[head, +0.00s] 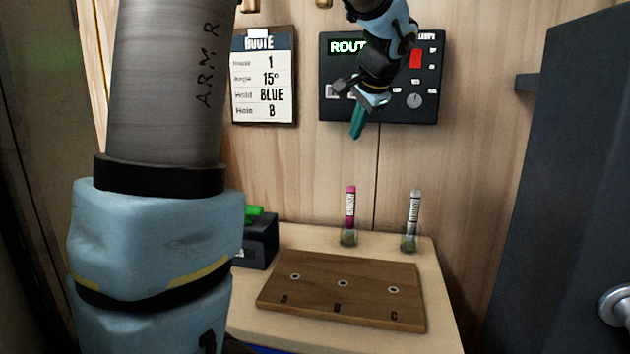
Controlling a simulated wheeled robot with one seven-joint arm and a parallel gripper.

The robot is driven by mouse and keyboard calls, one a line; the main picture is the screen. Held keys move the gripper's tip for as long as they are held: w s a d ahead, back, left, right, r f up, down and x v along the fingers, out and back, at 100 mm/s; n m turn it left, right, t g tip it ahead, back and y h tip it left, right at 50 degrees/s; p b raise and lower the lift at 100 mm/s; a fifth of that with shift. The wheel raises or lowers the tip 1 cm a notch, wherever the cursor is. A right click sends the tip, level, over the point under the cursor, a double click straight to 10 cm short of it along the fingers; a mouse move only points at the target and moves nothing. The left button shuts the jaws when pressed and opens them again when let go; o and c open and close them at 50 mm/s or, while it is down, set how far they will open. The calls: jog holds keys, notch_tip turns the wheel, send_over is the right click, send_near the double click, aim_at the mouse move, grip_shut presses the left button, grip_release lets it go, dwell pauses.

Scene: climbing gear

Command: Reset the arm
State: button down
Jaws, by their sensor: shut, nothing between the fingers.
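My gripper (357,123) is raised in front of the black control panel (428,105) on the back wall, high above the table. Its teal fingers point down and are shut, with nothing between them. My upper arm and elbow fill the left of the head view and hide part of the table and wall. My wrist covers part of the panel, including part of its "ROUTE" display (346,47).
The table (440,300) holds a wooden board (330,262) with holes A, B and C. Behind it stand a pink-topped tube (350,205) and a white-labelled tube (414,208). A black box (258,245) with something green is at left. A route card (265,80) hangs on the wall. A dark door (570,180) is at right.

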jog(key=s+a+f+n+g, duration=0.3)
jog(key=s+a+f+n, duration=0.2)
jog(key=s+a+f, duration=0.4)
jog(key=s+a+f+n+g+h, duration=0.1)
jog(key=s+a+f+n+g, duration=0.2)
jog(key=f, duration=1.2)
jog(key=s+a+n, duration=0.3)
jog(key=s+a, duration=0.3)
jog(key=s, duration=0.1)
jog(key=shift+s+h, duration=0.2)
jog(key=shift+h, duration=0.1)
